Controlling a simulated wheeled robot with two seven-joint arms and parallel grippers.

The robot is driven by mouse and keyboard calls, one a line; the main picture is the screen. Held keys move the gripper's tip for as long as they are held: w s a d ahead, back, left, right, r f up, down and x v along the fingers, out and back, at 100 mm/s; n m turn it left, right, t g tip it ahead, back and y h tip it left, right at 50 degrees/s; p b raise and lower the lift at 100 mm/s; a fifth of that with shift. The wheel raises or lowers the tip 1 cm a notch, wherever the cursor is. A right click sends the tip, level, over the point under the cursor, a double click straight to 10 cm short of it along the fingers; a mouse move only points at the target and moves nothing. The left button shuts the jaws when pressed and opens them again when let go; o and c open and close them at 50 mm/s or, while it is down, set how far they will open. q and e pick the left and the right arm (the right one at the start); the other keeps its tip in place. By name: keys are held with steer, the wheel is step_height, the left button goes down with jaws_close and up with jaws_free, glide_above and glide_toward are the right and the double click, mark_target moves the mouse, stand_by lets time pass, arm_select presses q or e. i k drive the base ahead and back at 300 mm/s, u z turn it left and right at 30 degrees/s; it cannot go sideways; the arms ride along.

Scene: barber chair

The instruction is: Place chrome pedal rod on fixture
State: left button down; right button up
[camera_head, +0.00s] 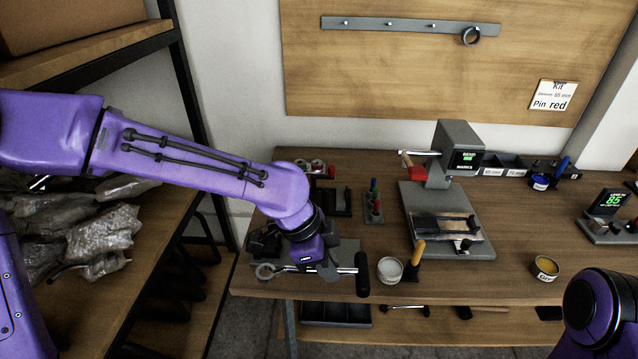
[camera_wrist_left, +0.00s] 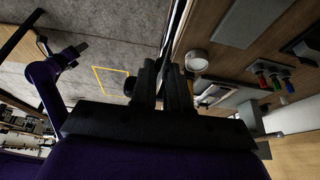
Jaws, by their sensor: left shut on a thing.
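The chrome pedal rod (camera_head: 342,270) lies level at the bench's front left, with a black grip (camera_head: 362,274) at its right end. A ring-shaped part (camera_head: 265,271) shows at the left of it. My left gripper (camera_head: 310,268) is over the rod and shut on it; the wrist hides the grasp. Its dark fingers (camera_wrist_left: 164,70) show close together in the left wrist view. A flat grey plate (camera_head: 347,248) lies under and behind the gripper. A grey bench fixture (camera_head: 417,205) with a screen and lever stands to the right.
A white tub (camera_head: 390,270) and an orange-handled tool (camera_head: 418,253) stand just right of the rod. A rack of coloured-handled tools (camera_head: 374,208) stands behind. A yellow tin (camera_head: 545,268) is at the right. Bare wood lies between the fixture and the tin.

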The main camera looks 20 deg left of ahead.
mark_target(313, 194)
steer(key=i, duration=1.1)
